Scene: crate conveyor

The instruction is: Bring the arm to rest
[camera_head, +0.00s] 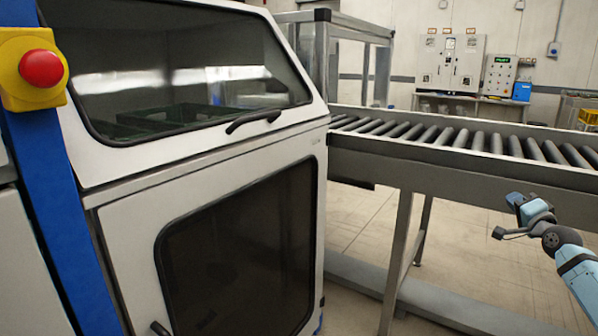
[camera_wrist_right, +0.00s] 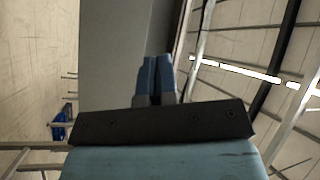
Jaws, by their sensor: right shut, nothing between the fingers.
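My right arm comes in from the lower right in the head view. Its blue gripper (camera_head: 516,199) is held out in front of the roller conveyor, with nothing in it. In the right wrist view the two blue fingers (camera_wrist_right: 157,72) are pressed together, shut and empty. My left arm and left gripper are not in view.
The roller conveyor (camera_head: 460,171) runs from the machine to the right edge, behind my right gripper. The white machine (camera_head: 135,215) with dark windows fills the left. A red emergency button (camera_head: 41,68) sits on a blue post at the far left. Open floor shows below the conveyor.

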